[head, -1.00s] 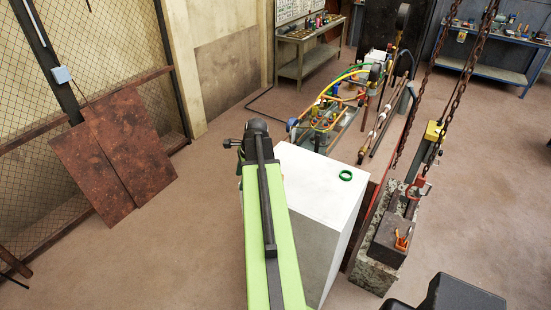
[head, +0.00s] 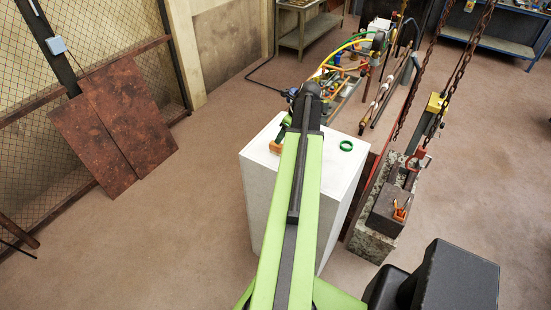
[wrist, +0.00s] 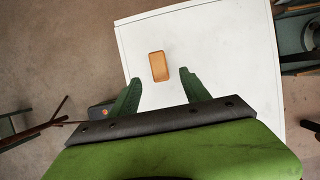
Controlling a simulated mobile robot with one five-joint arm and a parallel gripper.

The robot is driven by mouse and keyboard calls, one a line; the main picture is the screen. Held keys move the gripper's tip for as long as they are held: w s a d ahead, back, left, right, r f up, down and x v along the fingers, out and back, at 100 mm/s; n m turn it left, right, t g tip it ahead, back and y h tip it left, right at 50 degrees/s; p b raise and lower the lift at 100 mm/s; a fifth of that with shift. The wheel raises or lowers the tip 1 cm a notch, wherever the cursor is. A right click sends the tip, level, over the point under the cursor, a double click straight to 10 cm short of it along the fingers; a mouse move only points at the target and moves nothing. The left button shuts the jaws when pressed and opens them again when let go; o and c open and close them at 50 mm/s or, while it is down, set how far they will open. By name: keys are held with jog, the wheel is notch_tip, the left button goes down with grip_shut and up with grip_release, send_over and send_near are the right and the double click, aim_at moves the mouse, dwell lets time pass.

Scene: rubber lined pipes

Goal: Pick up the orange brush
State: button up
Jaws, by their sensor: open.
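A small orange-tan block, which looks like the orange brush (wrist: 158,66), lies on top of the white plinth (wrist: 220,45). In the head view the brush (head: 275,147) shows at the plinth's left edge, beside my arm; no bristles can be made out. My gripper (wrist: 160,75) is open and empty, its two green fingers pointing towards the brush. In the wrist view the brush lies between and just beyond the fingertips, apart from both. In the head view my gripper (head: 283,133) is partly hidden by my arm, over the plinth's far left part.
A green ring (head: 346,145) lies on the plinth's right side. Right of it stand a stone block with a dark top (head: 388,210) bearing small orange items, and hanging chains (head: 463,75). Pipes and hoses (head: 355,65) stand behind.

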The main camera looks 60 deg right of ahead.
aim_at(277, 146)
jog(key=b+x, duration=0.2)
jog(key=x, duration=0.2)
jog(key=shift+s, duration=0.15)
jog(key=b+x, duration=0.5)
jog(key=shift+a+f, duration=0.1)
jog(key=shift+f, duration=0.1)
jog(key=shift+r, duration=0.2)
grip_shut()
